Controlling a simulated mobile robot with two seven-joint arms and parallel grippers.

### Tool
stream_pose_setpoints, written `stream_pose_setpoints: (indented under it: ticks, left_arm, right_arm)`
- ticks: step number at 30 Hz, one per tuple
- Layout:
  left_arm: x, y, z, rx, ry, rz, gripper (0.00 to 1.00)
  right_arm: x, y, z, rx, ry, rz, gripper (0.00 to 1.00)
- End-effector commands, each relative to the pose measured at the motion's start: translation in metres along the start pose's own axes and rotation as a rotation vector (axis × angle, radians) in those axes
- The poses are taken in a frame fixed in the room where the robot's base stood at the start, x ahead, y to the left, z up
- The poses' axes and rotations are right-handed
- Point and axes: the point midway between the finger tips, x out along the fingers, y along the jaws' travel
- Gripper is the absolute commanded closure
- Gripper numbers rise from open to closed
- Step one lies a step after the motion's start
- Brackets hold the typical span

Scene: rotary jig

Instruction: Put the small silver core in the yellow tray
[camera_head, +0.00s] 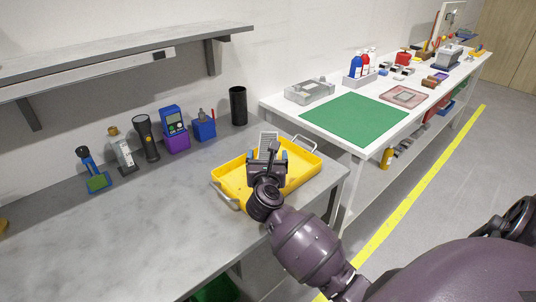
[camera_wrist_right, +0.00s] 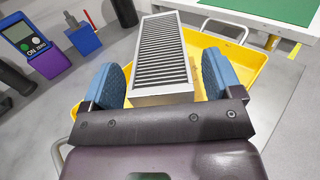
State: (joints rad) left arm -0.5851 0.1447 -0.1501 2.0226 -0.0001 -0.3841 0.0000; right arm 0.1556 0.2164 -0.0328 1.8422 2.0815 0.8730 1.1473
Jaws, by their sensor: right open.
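A silver ribbed block, seemingly the small silver core (camera_head: 268,139), shows just beyond my right gripper. In the right wrist view the core (camera_wrist_right: 163,52) lies between the two blue finger pads, its long ribbed face in view. My right gripper (camera_head: 268,157) is open over the yellow tray, and in the wrist view its pads (camera_wrist_right: 160,80) stand apart on both sides of the core. The yellow tray (camera_head: 232,186) with silver handles is on the grey bench. The core overlaps the tray in both views; whether it rests on the tray floor is hidden. My left gripper is out of view.
A flashlight (camera_head: 147,139), a blue-and-purple meter (camera_head: 174,128), a blue box (camera_head: 203,128) and a black cylinder (camera_head: 238,106) stand along the wall. A white table with a green mat (camera_head: 354,119) is at the right. The front left bench is clear.

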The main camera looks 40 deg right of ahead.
Motion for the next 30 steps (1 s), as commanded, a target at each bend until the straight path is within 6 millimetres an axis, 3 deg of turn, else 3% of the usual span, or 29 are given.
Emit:
stream_pose_setpoints:
  ticks: [9, 15, 21, 30]
  left_arm:
    - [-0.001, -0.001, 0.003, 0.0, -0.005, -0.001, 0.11]
    - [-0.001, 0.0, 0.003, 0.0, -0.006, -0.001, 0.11]
    - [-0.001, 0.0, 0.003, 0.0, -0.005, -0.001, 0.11]
    - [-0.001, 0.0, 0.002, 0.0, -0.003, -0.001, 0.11]
  right_arm:
    - [-0.063, 0.0, -0.001, 0.003, 0.003, -0.001, 0.15]
    - [-0.09, 0.0, 0.0, 0.002, 0.001, -0.001, 0.15]
    - [-0.101, 0.0, 0.001, 0.001, -0.001, -0.001, 0.15]
    - [-0.102, 0.0, 0.001, 0.001, -0.001, -0.001, 0.15]
